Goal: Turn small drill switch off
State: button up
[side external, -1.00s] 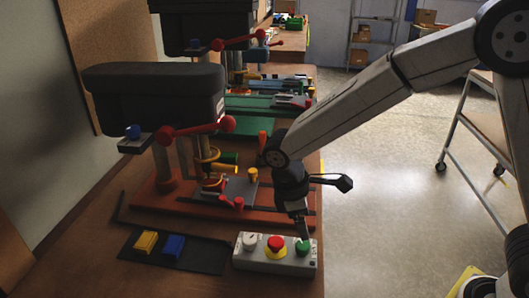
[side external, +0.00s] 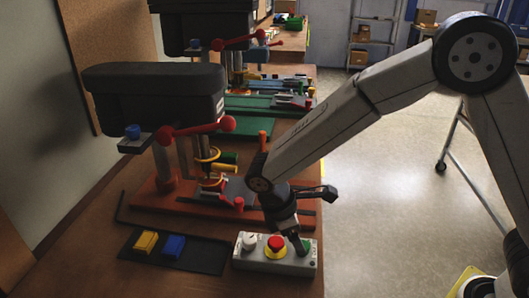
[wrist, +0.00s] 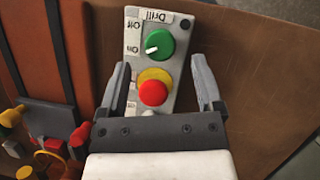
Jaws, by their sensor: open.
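The grey control box (side external: 262,264) lies near the front of the bench. In the wrist view its green knob (wrist: 166,42), beside an upside-down "Drill" label (wrist: 150,16), has a white mark pointing left, toward the lower of two small labels (wrist: 133,38). In the side view the green knob (side external: 306,243) is partly hidden by my gripper. My gripper (wrist: 161,62) is open and empty, tilted above the box. Its fingers lie on either side of the box in the wrist view, with the red button (wrist: 153,93) between them. I cannot tell whether a finger touches the box.
A white knob (side external: 249,241) sits at the box's left end. Behind stands the drill press (side external: 158,95) on its red base (side external: 160,198). A dark tray (side external: 205,262) with a yellow block (side external: 146,242) and a blue block (side external: 174,246) lies to the left.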

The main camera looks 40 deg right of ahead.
jog(key=shift+x, duration=1.85)
grip_shut()
jog(key=shift+m, duration=0.4)
jog(key=m+y, duration=0.1)
jog(key=m, duration=0.1)
jog(key=m+g, duration=0.1)
jog(key=m, duration=0.2)
jog(key=shift+w+g+y, duration=0.1)
jog(key=shift+g+y, duration=0.2)
jog(key=shift+y, duration=0.1)
jog(key=m+y, duration=0.1)
jog(key=m, duration=0.2)
jog(key=m+y, duration=0.1)
jog(key=m, duration=0.2)
jog(key=shift+d+g, duration=0.15)
jog(key=shift+g, duration=0.15)
